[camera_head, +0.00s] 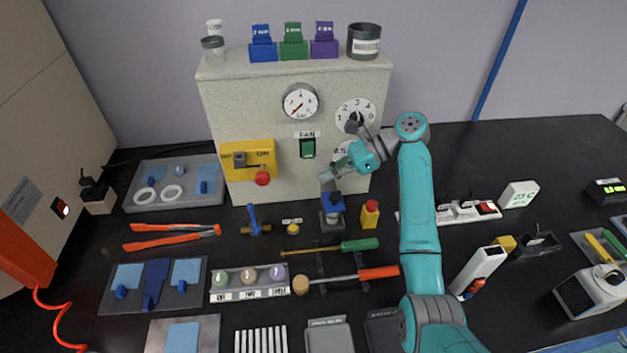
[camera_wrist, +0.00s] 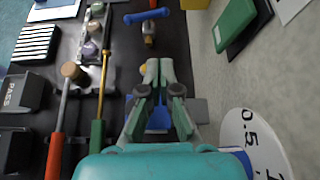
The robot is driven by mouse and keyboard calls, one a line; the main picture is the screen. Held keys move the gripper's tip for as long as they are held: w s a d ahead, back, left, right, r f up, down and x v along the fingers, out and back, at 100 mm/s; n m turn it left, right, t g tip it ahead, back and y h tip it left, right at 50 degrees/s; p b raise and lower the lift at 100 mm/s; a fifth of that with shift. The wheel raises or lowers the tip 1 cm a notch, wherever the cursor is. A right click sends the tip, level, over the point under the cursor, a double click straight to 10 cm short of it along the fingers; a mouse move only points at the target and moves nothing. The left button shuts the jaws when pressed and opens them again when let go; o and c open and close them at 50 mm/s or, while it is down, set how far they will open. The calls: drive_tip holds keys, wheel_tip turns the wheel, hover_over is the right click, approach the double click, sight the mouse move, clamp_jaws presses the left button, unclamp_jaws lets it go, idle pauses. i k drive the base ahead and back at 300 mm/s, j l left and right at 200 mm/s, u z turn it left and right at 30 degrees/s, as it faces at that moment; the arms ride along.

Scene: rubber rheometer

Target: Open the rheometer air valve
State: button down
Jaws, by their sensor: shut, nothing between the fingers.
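The likely air valve is a small brass fitting with a blue lever handle (camera_head: 254,220), standing on the black bench in front of the cabinet. In the head view its handle points up, leaning slightly. In the wrist view the blue handle (camera_wrist: 147,16) lies across the top of the picture, beyond my fingertips, over its brass body. My gripper (camera_head: 326,177) is shut and empty, in front of the cabinet, to the right of the valve and above a blue-and-black device (camera_head: 332,212). In the wrist view my fingertips (camera_wrist: 156,70) point towards the valve, clearly apart from it.
The cabinet (camera_head: 230,110) carries a pressure gauge (camera_head: 300,101), a numbered dial (camera_head: 355,115), a green fan switch (camera_head: 308,148) and a yellow ON panel (camera_head: 247,160). A small yellow knob (camera_head: 293,229) and a yellow-red block (camera_head: 370,214) stand nearby.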

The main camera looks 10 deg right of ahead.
sight(256, 230)
drive_tip(key=k, duration=0.75)
drive_tip(key=i+j, duration=0.1)
drive_tip(key=j, duration=0.65)
drive_tip(key=i+j, duration=0.1)
drive_tip(key=j, duration=0.65)
drive_tip(key=z, duration=0.05)
